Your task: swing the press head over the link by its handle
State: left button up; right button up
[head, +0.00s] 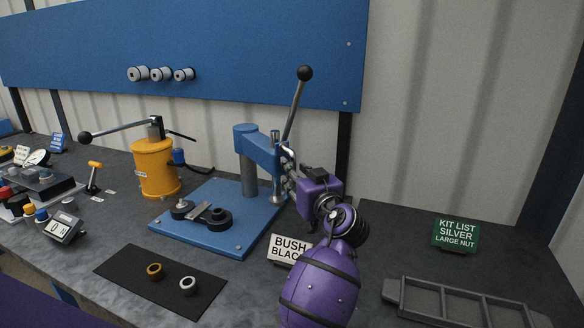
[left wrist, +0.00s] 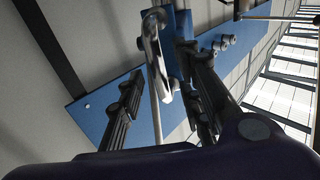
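The press stands on a blue base plate (head: 235,240) on the bench, with a blue press head (head: 262,150) reaching right from its column. A chrome handle (head: 287,151) shows at the head's right end. A link (head: 205,214) with dark round ends lies on the plate, left of and in front of the head. My left gripper (head: 287,168) is at the head's right end. In the left wrist view its fingers (left wrist: 163,100) are spread apart, with the bright chrome handle (left wrist: 153,55) showing in the gap; contact cannot be told. My right gripper is out of view.
A long lever with a black ball (head: 305,73) rises above the head. A yellow pump (head: 155,167) stands left. A dark mat (head: 140,287) with two rings lies in front. A sign (head: 288,249) and grey tray (head: 460,304) are near my arm.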

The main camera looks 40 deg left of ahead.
pick_arm(q)
jog(key=shift+x, duration=1.35)
grip_shut()
